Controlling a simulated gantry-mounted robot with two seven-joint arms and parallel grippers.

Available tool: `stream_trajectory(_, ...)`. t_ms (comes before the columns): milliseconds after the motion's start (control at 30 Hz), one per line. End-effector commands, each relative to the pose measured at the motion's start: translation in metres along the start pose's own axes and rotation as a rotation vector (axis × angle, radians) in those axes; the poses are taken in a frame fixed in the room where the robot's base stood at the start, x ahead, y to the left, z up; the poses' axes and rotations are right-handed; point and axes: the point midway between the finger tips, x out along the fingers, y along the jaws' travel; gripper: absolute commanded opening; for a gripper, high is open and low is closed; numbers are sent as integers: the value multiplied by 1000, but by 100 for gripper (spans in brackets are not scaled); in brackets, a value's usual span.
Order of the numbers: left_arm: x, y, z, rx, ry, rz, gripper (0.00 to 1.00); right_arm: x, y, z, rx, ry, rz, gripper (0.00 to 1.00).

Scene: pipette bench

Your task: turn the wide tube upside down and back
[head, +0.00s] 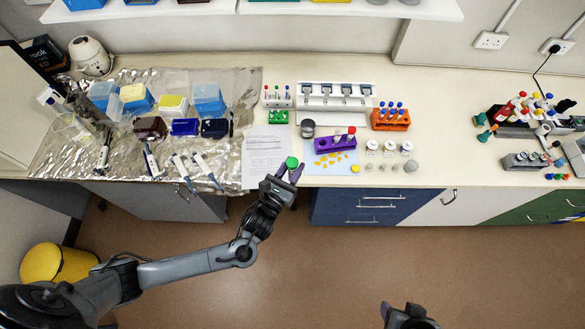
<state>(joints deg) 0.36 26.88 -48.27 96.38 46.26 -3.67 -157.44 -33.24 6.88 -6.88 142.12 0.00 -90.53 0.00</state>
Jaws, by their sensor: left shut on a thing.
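The wide tube (292,162) shows as a green cap seen from above, between the fingers of my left gripper (290,171). My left gripper is shut on it near the front edge of the bench. The cap faces up toward the camera, so the tube looks about upright; its body below the cap is hidden. I cannot tell whether it touches the bench. My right gripper (408,314) shows only in part at the bottom edge, away from the bench, and its jaws are not clear.
A purple rack (335,146) with a few tubes stands on a pale blue mat with yellow bits, right of the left gripper. A printed sheet (262,160) and pipettes on foil lie to the left. An orange rack (390,120) and several small jars stand farther right.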

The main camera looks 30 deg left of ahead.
Motion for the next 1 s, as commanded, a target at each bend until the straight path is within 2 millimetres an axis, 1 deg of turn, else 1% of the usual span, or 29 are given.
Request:
stream_trajectory(167,0,1,-1,-50,-1,0,4,0,0,0,0,0,0,63)
stream_trajectory(367,-1,4,-2,-198,-6,1,4,0,0,0,0,0,0,63)
stream_trajectory(567,-1,10,-4,-450,-16,3,4,0,0,0,0,0,0,63)
stream_trajectory(800,-1,16,-9,-839,-33,4,4,1,0,0,0,0,0,63)
stream_trajectory(867,-2,17,-16,-944,-37,3,4,10,0,3,0,1,0,63)
stream_trajectory(900,-2,18,-22,-1008,-42,1,4,23,-1,7,0,5,0,63)
stream_trajectory(1000,-2,20,-25,-1167,-48,1,4,43,-1,14,-1,1,1,63)
